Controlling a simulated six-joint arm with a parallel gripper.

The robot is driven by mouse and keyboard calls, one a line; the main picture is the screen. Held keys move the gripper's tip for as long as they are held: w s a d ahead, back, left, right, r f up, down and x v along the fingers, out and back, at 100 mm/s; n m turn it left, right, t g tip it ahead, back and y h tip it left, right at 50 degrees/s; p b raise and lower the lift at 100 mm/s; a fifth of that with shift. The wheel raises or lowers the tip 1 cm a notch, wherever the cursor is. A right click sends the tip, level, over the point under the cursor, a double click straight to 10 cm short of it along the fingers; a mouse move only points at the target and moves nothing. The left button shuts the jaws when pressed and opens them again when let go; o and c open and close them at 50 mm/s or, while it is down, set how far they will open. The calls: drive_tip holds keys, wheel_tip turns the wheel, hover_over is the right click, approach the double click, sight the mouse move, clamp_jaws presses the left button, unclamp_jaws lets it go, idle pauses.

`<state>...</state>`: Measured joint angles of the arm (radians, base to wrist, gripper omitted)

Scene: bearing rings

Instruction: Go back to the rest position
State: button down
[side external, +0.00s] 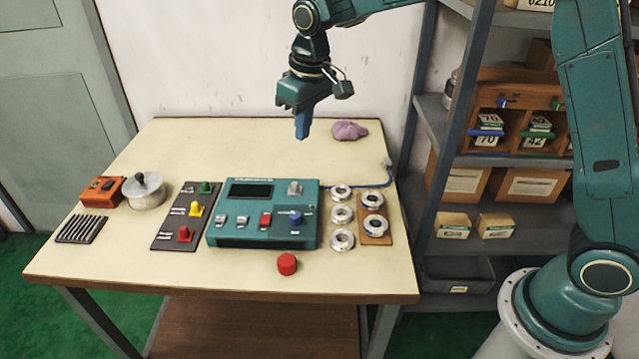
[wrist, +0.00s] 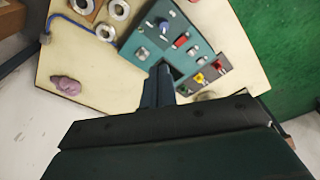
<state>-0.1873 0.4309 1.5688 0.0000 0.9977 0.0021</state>
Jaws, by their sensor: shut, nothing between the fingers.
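My gripper (side external: 302,128) hangs above the back of the table, pointing down, with its blue fingers together and nothing between them. It is well clear of the tabletop, behind the teal control box (side external: 262,213). In the wrist view the shut fingers (wrist: 158,88) reach up toward the teal box (wrist: 165,40). Metal bearing rings stand to the right of the box: several in all, such as a loose one (side external: 342,240) on the bare tabletop and one (side external: 375,225) on the small brown board (side external: 377,240).
A purple cloth (side external: 349,131) lies at the back edge near my gripper. A red cap (side external: 288,264), a dark panel with coloured knobs (side external: 170,240), a metal pot (side external: 144,192) and an orange box (side external: 102,191) are on the table (side external: 130,275). Shelving (side external: 470,157) stands at right.

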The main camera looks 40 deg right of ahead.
drive_tip(key=s+d+r+m+t, duration=0.1)
drive_tip(key=s+d+r, duration=0.2)
drive_tip(key=s, duration=0.5)
drive_tip(key=s+d+r+t, duration=0.1)
drive_tip(key=s+d+r, duration=0.15)
drive_tip(key=s, duration=0.45)
drive_tip(key=s+d+r+m+t, duration=0.15)
drive_tip(key=s+r, duration=0.25)
drive_tip(key=s, duration=0.4)
drive_tip(key=s+d+f, duration=0.2)
drive_tip(key=s+f, duration=0.1)
drive_tip(key=s, duration=0.5)
drive_tip(key=shift+s+d, duration=0.2)
drive_tip(key=shift+s, duration=0.2)
